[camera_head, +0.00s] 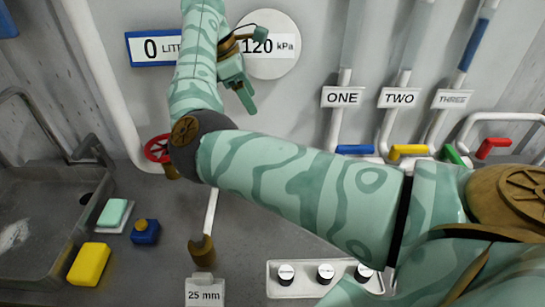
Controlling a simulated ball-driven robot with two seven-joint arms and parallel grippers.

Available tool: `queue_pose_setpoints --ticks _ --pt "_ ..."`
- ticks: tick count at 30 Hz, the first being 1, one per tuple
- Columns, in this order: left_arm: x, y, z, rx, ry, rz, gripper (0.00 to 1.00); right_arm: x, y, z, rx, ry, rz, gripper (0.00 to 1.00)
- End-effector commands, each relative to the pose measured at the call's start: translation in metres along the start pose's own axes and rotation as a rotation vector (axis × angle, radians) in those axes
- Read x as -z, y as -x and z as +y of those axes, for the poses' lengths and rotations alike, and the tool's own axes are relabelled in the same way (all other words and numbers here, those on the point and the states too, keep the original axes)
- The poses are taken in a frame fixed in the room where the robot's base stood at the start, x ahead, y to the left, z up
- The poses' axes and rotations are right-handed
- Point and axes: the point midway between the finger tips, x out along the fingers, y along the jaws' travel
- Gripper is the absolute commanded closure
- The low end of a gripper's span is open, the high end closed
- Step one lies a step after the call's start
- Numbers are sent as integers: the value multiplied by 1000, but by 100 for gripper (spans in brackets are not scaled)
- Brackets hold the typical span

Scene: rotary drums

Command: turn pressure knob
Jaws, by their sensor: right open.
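A round white pressure dial (283,62) on the back wall reads 120 kPa. My right arm crosses the middle of the view and bends up in front of the wall. My right gripper (243,86) is at the dial's lower left, with its jaws open and nothing seen between them. I cannot tell whether it touches the wall. A pressure knob is not clearly visible; my arm and gripper cover part of the wall beside the dial. A red handwheel (157,148) shows at the left of my elbow. My left gripper is out of view.
A sign (150,48) reading 0 is partly covered by my arm. Pipes labelled ONE, TWO and THREE (452,98) stand at right above coloured levers (408,151). A basin (40,215), yellow sponge (89,264) and white tray (307,291) with small jars occupy the counter.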

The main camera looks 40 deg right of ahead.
Motion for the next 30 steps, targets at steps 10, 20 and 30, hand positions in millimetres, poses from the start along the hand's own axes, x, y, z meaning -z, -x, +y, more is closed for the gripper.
queue_pose_setpoints --ticks 10,20,30 --pt "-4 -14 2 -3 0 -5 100 4 -43 0 4 -1 -4 35" --pt "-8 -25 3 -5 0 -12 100 4 -127 0 5 1 -5 35" --pt "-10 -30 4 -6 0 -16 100 3 -169 1 1 0 -2 35"
